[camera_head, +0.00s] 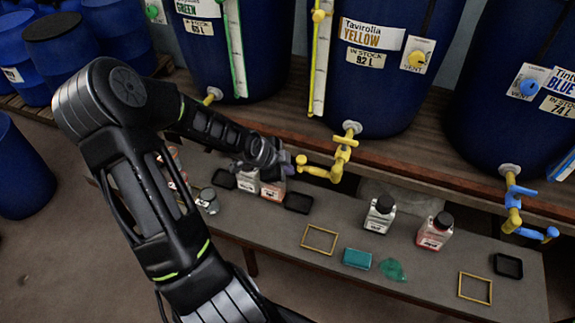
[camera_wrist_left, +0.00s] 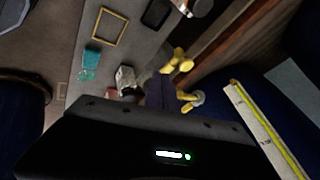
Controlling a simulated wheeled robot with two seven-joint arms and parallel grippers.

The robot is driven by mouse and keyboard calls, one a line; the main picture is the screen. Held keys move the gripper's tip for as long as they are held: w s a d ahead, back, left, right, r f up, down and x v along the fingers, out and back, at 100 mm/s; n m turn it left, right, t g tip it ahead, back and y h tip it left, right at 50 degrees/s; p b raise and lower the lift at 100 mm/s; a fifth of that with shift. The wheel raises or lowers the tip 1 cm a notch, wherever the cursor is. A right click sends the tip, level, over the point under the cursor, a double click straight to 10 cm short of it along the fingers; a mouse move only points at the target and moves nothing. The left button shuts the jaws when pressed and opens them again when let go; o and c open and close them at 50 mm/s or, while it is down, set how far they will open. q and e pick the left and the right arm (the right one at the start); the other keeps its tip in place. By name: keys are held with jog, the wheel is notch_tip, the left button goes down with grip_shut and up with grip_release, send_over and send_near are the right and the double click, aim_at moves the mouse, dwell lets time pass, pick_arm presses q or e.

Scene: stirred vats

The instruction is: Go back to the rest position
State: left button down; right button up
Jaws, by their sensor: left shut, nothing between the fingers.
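My left arm comes in from the left in the head view. Its gripper (camera_head: 286,162) is at the end, close to the left of the yellow tap (camera_head: 342,152) under the yellow vat. It is shut and holds nothing. I cannot tell whether it touches the tap handle. In the left wrist view the shut fingers (camera_wrist_left: 158,92) point toward the yellow tap (camera_wrist_left: 180,64). Behind and below the gripper, bottles with pale and red labels (camera_head: 272,190) stand on the bench, partly hidden by the arm. My right gripper is not in view.
The yellow vat (camera_head: 385,95), the green vat (camera_head: 270,60) and the blue vat (camera_head: 500,110) stand on a wooden shelf.

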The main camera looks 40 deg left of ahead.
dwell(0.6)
pick_arm(q)
jog(key=s+d+f+n+g+h, duration=0.1)
jog(key=s+d+f+n, duration=0.2)
jog(key=d+f+n, duration=0.45)
jog(key=s+d+f+n+g+h, duration=0.1)
jog(key=s+d+f+n+h, duration=0.15)
jog(key=d+f+n, duration=0.5)
jog(key=s+d+f+m+g, duration=0.1)
jog(key=s+d+g, duration=0.1)
jog(key=s+d, duration=0.4)
jog(key=s+d+f+m+g, duration=0.1)
jog(key=s+d+g, duration=0.1)
jog(key=s+d, duration=0.5)
jog(key=shift+d+m, duration=0.4)
jog(key=shift+d, duration=2.25)
jog(key=shift+s, duration=0.1)
